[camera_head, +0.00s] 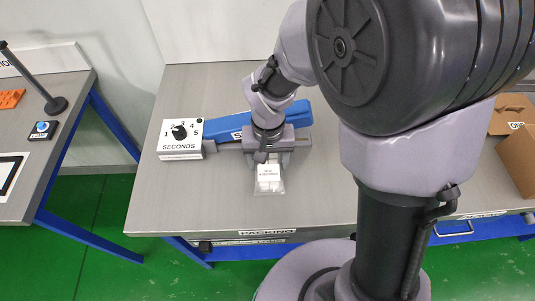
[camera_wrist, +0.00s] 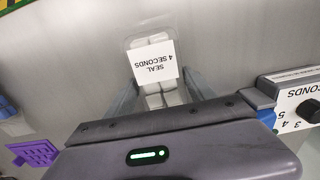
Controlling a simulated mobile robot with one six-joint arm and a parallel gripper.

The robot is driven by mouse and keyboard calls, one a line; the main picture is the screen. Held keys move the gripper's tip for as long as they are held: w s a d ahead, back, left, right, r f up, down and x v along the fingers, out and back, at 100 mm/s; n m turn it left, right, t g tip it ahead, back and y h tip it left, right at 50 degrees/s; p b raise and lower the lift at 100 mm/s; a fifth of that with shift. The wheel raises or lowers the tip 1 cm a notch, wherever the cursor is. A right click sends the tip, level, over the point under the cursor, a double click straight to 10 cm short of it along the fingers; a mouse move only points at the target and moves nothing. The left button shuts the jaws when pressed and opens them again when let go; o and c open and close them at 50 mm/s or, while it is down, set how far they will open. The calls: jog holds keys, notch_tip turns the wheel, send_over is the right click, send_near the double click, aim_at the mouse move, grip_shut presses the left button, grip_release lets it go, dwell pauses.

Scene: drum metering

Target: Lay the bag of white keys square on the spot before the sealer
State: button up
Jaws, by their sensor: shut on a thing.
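The bag of white keys (camera_head: 270,180) is a clear pouch with white pieces and a white label, in front of the sealer (camera_head: 225,125) with its blue arm. In the wrist view the label on the bag (camera_wrist: 152,62) reads SEAL 4 SECONDS. My gripper (camera_head: 268,160) is over the bag's rear end, and its two grey fingers (camera_wrist: 160,88) are shut on the bag from both sides. Whether the bag touches the bench I cannot tell. No marked spot shows; my gripper and the bag may cover it.
The white SECONDS dial box (camera_head: 181,138) stands left of the sealer. The packing bench (camera_head: 165,205) is bare at the front left. Open cardboard boxes (camera_head: 518,150) stand at the far right. A second bench (camera_head: 50,160) at left holds a lamp switch (camera_head: 43,130) and a post.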

aim_at(269, 161)
jog(key=shift+f, duration=1)
jog(key=o, duration=1.6)
jog(key=shift+r, duration=0.2)
notch_tip(269, 161, up, 12)
jog(key=p, duration=0.5)
jog(key=shift+f, duration=0.25)
jog(key=s+d+r+m+t, duration=0.1)
jog(key=s+d+r+t, duration=0.1)
jog(key=s+r, duration=0.1)
jog(key=s+d+r+m+t+y, duration=0.1)
jog(key=s+d+r+t, duration=0.1)
jog(key=s+r, duration=0.2)
jog(key=s+d+r+m+t+y, duration=0.1)
jog(key=s+d+r+m, duration=0.1)
jog(key=s+r, duration=0.2)
jog(key=shift+s+d+r+t, duration=0.1)
jog(key=shift+d+r+t, duration=0.1)
jog(key=shift+r, duration=0.6)
jog(key=shift+s+d+r+t, duration=0.1)
jog(key=shift+d+r+t, duration=0.1)
jog(key=shift+r, duration=0.55)
